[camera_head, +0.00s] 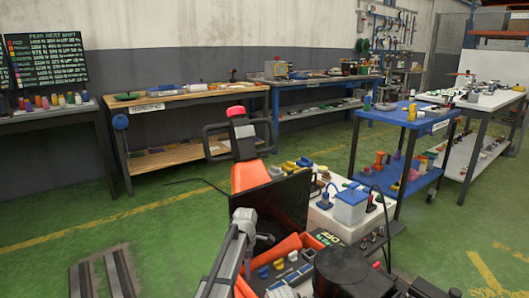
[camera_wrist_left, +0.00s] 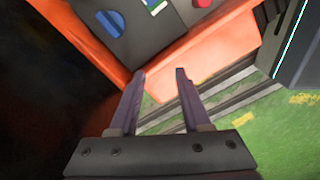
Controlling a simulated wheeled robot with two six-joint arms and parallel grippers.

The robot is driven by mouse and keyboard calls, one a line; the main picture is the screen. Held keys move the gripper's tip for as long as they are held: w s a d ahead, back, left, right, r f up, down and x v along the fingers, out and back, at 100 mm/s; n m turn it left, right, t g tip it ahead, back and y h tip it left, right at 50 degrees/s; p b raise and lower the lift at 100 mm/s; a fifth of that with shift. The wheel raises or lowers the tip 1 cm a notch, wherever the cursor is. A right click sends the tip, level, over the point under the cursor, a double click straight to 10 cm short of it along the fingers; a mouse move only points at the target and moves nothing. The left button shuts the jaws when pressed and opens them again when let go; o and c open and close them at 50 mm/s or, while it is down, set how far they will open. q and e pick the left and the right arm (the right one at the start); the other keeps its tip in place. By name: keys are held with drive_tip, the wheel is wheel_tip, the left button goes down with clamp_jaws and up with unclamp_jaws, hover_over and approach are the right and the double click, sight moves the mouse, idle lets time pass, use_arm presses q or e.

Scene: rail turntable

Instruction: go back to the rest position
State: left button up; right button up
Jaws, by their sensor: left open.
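My left gripper (camera_head: 242,222) shows low in the middle of the head view, in front of an orange and black machine. In the left wrist view, the two fingers of my left gripper (camera_wrist_left: 160,76) are apart with nothing between them. Beyond the fingertips are an orange edge (camera_wrist_left: 215,47), grey rails and green floor. I cannot make out my right gripper in either view.
A cart with a white box (camera_head: 350,206) and small parts stands close at the right. A blue-topped trolley (camera_head: 408,118) stands behind it. Workbenches (camera_head: 190,97) line the wall. Floor rails (camera_head: 105,275) lie at lower left. Green floor at left is mostly clear.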

use_arm(q)
drive_tip(key=s+a+m, duration=0.6)
drive_tip(key=s+m, duration=0.3)
drive_tip(key=s, duration=0.4)
drive_tip(key=s+a+m, duration=0.5)
drive_tip(key=s+m, duration=0.5)
drive_tip(key=s, duration=0.3)
drive_tip(key=s+d+m+y, duration=0.1)
drive_tip(key=s+d+m, duration=0.35)
drive_tip(key=d, duration=0.65)
wheel_tip(320, 180, up, 37)
drive_tip(key=s+p, duration=0.1)
drive_tip(key=p, duration=3.5)
drive_tip(key=shift+n+p, duration=0.35)
drive_tip(key=shift+n, duration=0.1)
drive_tip(key=shift+s+f, duration=0.1)
drive_tip(key=shift+s, duration=0.05)
